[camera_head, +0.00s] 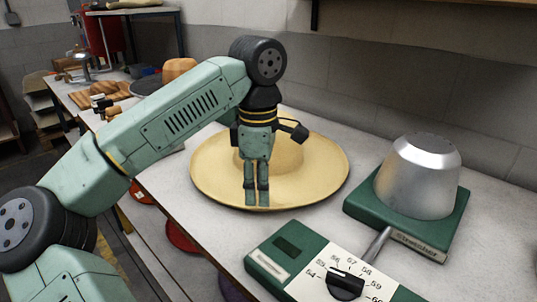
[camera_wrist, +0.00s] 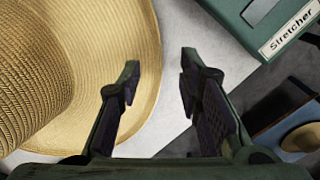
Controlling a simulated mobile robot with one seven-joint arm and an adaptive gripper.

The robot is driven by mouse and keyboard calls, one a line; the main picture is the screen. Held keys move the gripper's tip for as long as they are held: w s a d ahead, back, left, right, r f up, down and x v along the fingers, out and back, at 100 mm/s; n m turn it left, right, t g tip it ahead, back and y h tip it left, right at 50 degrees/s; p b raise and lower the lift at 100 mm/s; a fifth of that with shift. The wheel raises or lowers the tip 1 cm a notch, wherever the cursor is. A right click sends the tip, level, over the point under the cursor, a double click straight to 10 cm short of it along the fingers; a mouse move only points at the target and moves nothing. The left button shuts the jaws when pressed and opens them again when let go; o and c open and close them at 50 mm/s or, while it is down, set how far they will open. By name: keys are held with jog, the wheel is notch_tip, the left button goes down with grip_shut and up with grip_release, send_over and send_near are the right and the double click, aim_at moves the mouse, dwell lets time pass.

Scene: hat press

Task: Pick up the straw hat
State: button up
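The straw hat (camera_head: 315,180) lies on the white table, wide brim spread and crown at its middle. My gripper (camera_head: 257,205) points down in front of the crown, its fingertips over the near brim edge, hiding part of the hat. In the wrist view the hat (camera_wrist: 95,60) fills the left side. My gripper (camera_wrist: 160,64) is open there, with two separate fingers and nothing between them in its grasp. The left finger overlaps the brim and the right finger lies past its edge, over the table. I cannot tell whether either finger touches the hat.
A green stretcher base with a silver metal dome (camera_head: 420,175) stands right of the hat. A green control box with a numbered dial (camera_head: 345,284) sits at the front right. A wall (camera_head: 350,85) runs behind the table. Wooden pieces (camera_head: 100,95) lie on the farther table at left.

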notch_tip(320, 180, down, 4)
jog(key=shift+w+a+f+p, duration=0.1)
jog(key=shift+w+p, duration=0.05)
jog(key=shift+p, duration=0.2)
jog(key=shift+c, duration=0.2)
grip_shut()
